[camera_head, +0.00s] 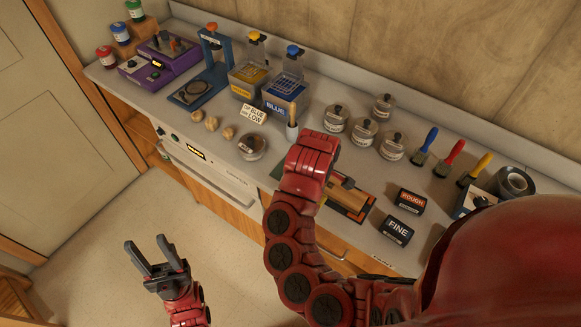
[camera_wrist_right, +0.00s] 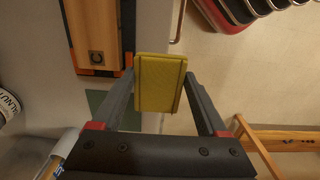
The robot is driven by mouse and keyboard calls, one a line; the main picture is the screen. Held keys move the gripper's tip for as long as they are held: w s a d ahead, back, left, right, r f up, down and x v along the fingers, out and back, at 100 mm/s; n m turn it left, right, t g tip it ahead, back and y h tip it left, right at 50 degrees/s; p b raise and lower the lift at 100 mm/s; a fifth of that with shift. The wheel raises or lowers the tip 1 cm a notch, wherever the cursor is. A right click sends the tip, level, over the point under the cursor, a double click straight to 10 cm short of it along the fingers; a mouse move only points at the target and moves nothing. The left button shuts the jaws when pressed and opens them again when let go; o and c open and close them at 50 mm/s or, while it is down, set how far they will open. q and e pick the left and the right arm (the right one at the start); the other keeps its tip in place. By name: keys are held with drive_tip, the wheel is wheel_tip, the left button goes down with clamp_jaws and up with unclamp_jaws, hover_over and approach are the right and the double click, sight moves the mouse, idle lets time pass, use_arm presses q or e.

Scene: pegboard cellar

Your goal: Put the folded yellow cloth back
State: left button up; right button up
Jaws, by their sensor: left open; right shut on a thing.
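The folded yellow cloth (camera_wrist_right: 160,84) shows in the right wrist view, between the two fingers of my right gripper (camera_wrist_right: 160,88), which is shut on it. It is held in the air over the counter's front edge, beside a wooden block on a dark board. In the head view my right arm hides the right gripper's fingers and most or all of the cloth. My left gripper (camera_head: 157,262) is open and empty, low over the floor in front of the counter.
The counter (camera_head: 222,147) holds a wooden block on a dark board (camera_head: 357,205), black ROUGH (camera_head: 410,201) and FINE (camera_head: 397,231) blocks, lidded jars (camera_head: 363,132), a blue bin (camera_head: 287,93) and a yellow bin (camera_head: 249,80). Brushes (camera_head: 451,154) stand at the right. The floor at left is clear.

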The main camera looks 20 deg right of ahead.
drive_tip(key=w, duration=0.4)
drive_tip(key=w+b, duration=0.1)
drive_tip(key=w, duration=0.2)
drive_tip(key=shift+d+f, duration=0.2)
drive_tip(key=shift+f, duration=0.2)
drive_tip(key=w+b, duration=0.1)
drive_tip(key=w, duration=0.1)
drive_tip(key=w+b, duration=0.1)
drive_tip(key=w, duration=0.1)
drive_tip(key=w+f+b, duration=0.1)
drive_tip(key=w, duration=0.2)
drive_tip(key=shift+a+b, duration=0.15)
drive_tip(key=shift+b, duration=0.15)
drive_tip(key=shift+w+a, duration=0.1)
drive_tip(key=shift+w, duration=0.5)
drive_tip(key=shift+r, duration=0.1)
wheel_tip(320, 180, down, 3)
drive_tip(key=shift+f+p, duration=0.1)
drive_tip(key=shift+p, duration=0.85)
drive_tip(key=shift+f, duration=0.15)
drive_tip(key=shift+f, duration=0.1)
drive_tip(key=o, duration=1.4)
drive_tip(key=shift+c, duration=0.2)
